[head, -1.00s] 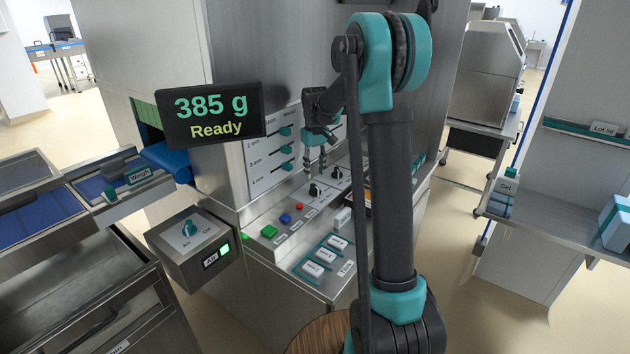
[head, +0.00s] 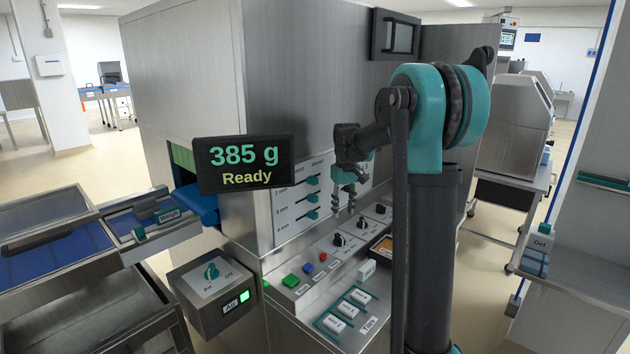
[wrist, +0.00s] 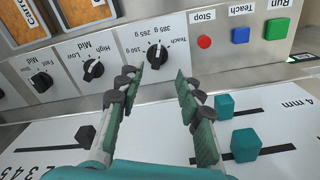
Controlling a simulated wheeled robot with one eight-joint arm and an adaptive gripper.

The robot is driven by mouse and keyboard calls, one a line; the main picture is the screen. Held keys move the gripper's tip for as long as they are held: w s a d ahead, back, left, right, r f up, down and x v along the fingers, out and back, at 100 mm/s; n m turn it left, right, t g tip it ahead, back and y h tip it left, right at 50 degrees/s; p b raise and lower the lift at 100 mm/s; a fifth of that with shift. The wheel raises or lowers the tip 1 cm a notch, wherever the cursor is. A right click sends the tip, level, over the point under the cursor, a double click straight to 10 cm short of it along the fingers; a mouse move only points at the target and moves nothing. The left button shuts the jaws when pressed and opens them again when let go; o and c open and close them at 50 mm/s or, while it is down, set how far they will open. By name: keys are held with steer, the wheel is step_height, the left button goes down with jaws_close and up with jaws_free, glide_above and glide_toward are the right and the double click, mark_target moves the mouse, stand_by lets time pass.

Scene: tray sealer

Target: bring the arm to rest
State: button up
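My gripper (head: 343,204) hangs in front of the tray sealer's control panel in the head view, fingers pointing down. In the wrist view my gripper (wrist: 160,88) has its two fingers apart with nothing between them. Beyond the fingertips is a black knob (wrist: 156,57) marked Teach, 385 g and 265 g; the fingers look clear of it. The teal sliders (wrist: 246,144) lie beside the right finger. The display (head: 244,164) reads 385 g, Ready. My arm rises in front of the sealer and hides part of its panel.
A green Run button (head: 291,280), a blue button (head: 308,268) and a red button (head: 323,257) sit on the panel. The Air switch box (head: 213,290) juts out at the front with a green light. A conveyor (head: 60,255) stands left.

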steer(key=s+d+f+m+t, duration=0.1)
steer(key=s+f, duration=0.3)
steer(key=s, duration=0.6)
steer(key=s+d+f+m+t, duration=0.1)
steer(key=s+f, duration=0.4)
steer(key=s, duration=0.6)
steer(key=s+d+f+m+t, duration=0.1)
steer(key=s+f, duration=0.3)
steer(key=s, duration=0.6)
steer(key=shift+s+d+f+m+t, duration=0.2)
steer(key=shift+d+m+t, duration=0.2)
steer(key=shift+m, duration=0.2)
steer(key=shift+c, duration=0.5)
